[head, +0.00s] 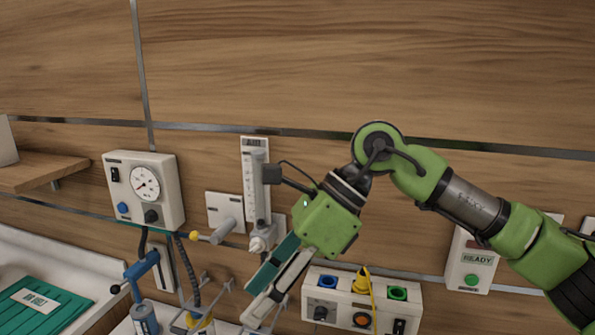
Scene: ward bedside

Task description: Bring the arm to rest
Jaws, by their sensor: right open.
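My right arm (475,205) comes in from the right, bent at the elbow, in front of the wooden wall. My right gripper (256,301) hangs from it, pointing down and to the left, with its fingers apart. I see nothing held between them. The gripper is in front of the flowmeter's lower right side and the left edge of the socket box; I cannot tell whether it touches either. My left gripper is not in view.
A gauge box (145,190) and a flowmeter (253,185) are on the wall. A shelf (40,172) and green cloth (40,305) are left. The upper wall is clear.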

